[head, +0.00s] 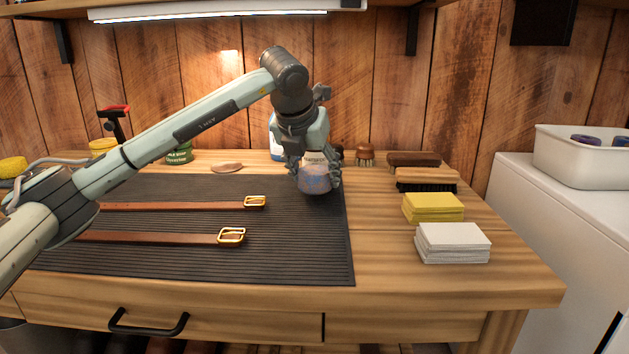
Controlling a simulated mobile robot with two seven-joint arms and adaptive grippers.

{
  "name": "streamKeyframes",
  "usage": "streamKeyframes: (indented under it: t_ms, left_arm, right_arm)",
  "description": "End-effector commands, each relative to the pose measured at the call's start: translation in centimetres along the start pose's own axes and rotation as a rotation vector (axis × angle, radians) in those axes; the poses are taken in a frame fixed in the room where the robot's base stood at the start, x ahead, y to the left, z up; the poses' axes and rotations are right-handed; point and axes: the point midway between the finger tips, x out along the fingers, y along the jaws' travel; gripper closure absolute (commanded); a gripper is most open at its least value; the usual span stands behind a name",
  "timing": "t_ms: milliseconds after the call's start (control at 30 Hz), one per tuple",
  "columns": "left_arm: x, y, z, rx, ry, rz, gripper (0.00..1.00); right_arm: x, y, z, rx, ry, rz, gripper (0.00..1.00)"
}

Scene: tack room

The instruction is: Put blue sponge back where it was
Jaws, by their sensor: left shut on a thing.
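My left gripper (315,168) reaches in from the left and points down near the far right corner of the dark ribbed mat (300,250). It is shut on a rounded, blue-mottled thing (315,183), which I take to be the blue sponge. The fingers hide part of it. I cannot tell whether its underside touches the mat. My right gripper is not in view.
Two brown straps with brass buckles (231,236) lie on the mat. At right are brushes (427,181), a yellow stack (433,207) and a white stack (453,243). A blue-and-white container (275,140) stands behind my gripper. A white bin (575,168) holds blue-purple things.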

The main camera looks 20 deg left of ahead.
Motion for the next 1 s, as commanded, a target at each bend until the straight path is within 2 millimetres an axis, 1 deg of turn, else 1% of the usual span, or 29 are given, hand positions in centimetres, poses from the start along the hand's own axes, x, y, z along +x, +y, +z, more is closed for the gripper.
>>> streamKeyframes:
  t_ms: [33, 100, 467, 500, 667, 1000]
  left_arm:
    - [0.75, 0.06, -0.53, 0.001, 0.003, 0.0, 0.62]
    - [1.41, 0.12, -0.95, 0.0, 0.002, 0.001, 0.62]
    - [1.72, 0.07, -1.12, 0.0, 0.0, 0.0, 0.62]
    - [1.71, 0.06, -1.12, 0.0, 0.0, 0.0, 0.42]
    - [1.67, 0.06, -1.09, 0.0, 0.0, 0.0, 0.22]
    - [1.51, 0.06, -0.99, 0.0, 0.0, 0.0, 0.22]
  right_arm:
    - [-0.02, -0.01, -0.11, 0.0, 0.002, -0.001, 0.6]
    - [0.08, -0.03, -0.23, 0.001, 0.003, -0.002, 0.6]
    - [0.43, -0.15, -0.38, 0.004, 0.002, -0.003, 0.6]
    - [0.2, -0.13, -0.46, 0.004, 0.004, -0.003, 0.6]
    - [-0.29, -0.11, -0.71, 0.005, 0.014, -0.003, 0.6]
    - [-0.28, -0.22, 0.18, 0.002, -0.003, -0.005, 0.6]
